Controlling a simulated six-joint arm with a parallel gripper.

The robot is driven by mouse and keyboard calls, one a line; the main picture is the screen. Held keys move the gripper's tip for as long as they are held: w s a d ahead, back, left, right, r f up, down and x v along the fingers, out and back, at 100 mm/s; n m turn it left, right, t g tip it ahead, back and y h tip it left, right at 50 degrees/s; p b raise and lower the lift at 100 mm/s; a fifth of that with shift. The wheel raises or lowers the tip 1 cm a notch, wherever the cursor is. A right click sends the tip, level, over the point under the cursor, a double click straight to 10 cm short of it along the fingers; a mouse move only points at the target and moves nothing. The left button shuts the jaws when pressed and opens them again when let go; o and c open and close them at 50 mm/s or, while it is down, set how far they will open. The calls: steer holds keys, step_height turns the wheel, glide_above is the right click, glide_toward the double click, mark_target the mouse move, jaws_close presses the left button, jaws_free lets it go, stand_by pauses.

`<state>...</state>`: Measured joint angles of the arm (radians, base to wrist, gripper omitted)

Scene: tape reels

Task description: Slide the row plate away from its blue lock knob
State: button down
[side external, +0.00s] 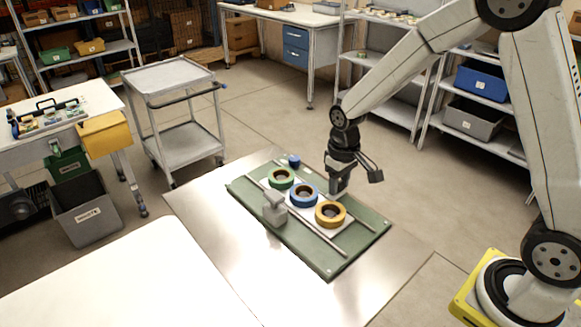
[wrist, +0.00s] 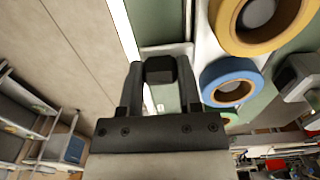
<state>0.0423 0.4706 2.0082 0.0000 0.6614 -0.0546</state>
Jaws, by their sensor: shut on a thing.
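The pale row plate (wrist: 206,48) lies between the rails of a green board (side external: 337,266). It carries a green reel (side external: 281,178), a blue reel (side external: 304,195) and a yellow reel (side external: 330,213) in a line. The blue lock knob (side external: 294,161) stands at the far end of the board, close behind the green reel; I cannot tell the exact gap to the plate. My gripper (wrist: 160,88) is at the plate's right side in the side view, beside the blue reel. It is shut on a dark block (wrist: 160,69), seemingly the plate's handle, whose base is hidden.
A grey block-like fixture (side external: 275,208) stands on the board's left side. The board lies on a shiny metal sheet (side external: 210,213) with bare room around it. A grey trolley (side external: 187,143) and shelves stand farther back.

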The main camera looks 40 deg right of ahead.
steer(key=shift+s+r, duration=0.1)
stand_by(0.8)
steer(key=shift+s, duration=4.1)
steer(key=shift+c, duration=1.4)
jaws_free()
steer(key=shift+r, duration=0.1)
step_height(320, 180, up, 8)
steer(key=shift+f, duration=0.25)
steer(key=shift+s+f, duration=0.1)
steer(key=shift+s, duration=0.05)
steer(key=shift+s+a+f+t, duration=0.3)
steer(key=shift+s+f+t, duration=0.15)
steer(key=shift+s+f, duration=0.2)
steer(key=shift+s+a+f+t, duration=0.25)
steer(key=shift+s+f+t, duration=0.2)
steer(key=shift+f, duration=0.35)
steer(key=shift+s+a+f+t, duration=0.3)
steer(key=shift+s+f+t, duration=0.1)
steer(key=shift+s+f, duration=0.3)
